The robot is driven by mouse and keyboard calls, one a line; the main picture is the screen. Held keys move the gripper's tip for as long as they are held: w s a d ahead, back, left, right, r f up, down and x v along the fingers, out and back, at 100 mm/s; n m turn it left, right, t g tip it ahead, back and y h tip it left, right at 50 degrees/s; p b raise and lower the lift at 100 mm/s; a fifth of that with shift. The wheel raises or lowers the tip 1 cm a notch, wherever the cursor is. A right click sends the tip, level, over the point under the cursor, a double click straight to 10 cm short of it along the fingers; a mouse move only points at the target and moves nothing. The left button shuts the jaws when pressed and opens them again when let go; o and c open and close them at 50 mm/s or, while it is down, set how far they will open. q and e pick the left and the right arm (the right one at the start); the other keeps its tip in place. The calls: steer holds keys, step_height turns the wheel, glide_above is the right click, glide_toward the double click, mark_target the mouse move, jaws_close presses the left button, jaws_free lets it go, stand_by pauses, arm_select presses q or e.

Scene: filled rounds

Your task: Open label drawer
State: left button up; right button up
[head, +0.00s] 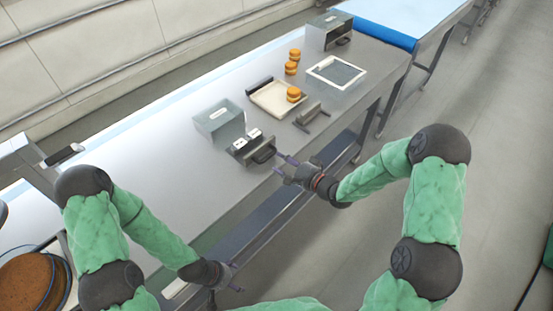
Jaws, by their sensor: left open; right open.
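A grey box (212,124) stands on the steel table. Its dark drawer (240,152) sticks out toward the front right, with white label pieces (254,133) in it and a black handle (264,155) on its front. My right gripper (279,165) is open and empty, just to the right of the handle and apart from it as far as I can tell. My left gripper (236,277) is open and empty, low at the table's front edge, away from the drawer.
A cream tray (268,99) holds an orange-brown round; more rounds (293,61) stand behind it. A white-framed tray (336,73), a second grey box (329,29) with a handle, and a small grey bracket (312,114) stand right. The table's left middle is bare.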

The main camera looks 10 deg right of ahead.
steer(key=v, duration=0.7)
steer(key=shift+s, duration=0.25)
steer(key=shift+d, duration=0.15)
steer(key=s+a+f+n+g+h+b, duration=0.2)
steer(key=s+f+g, duration=0.1)
steer(key=f, duration=0.6)
steer(key=s+a+f+n+g+h+b, duration=0.1)
steer(key=s+a+f+g+h, duration=0.15)
steer(key=f, duration=0.75)
steer(key=s+a+f+n+g+b, duration=0.1)
steer(key=s+f+n+g, duration=0.1)
steer(key=s+f, duration=0.3)
steer(key=s+a+f+n+g+b, duration=0.1)
steer(key=s+f, duration=0.5)
steer(key=s, duration=0.6)
steer(key=a+n+g, duration=0.1)
steer(key=n+g, duration=0.1)
steer(key=g, duration=0.1)
steer(key=shift+a+g+h+b, duration=0.2)
steer(key=shift+g+h+b, duration=0.1)
steer(key=shift+g+h, duration=0.05)
steer(key=shift+w+f, duration=0.1)
steer(key=shift+f, duration=0.05)
stand_by(0.8)
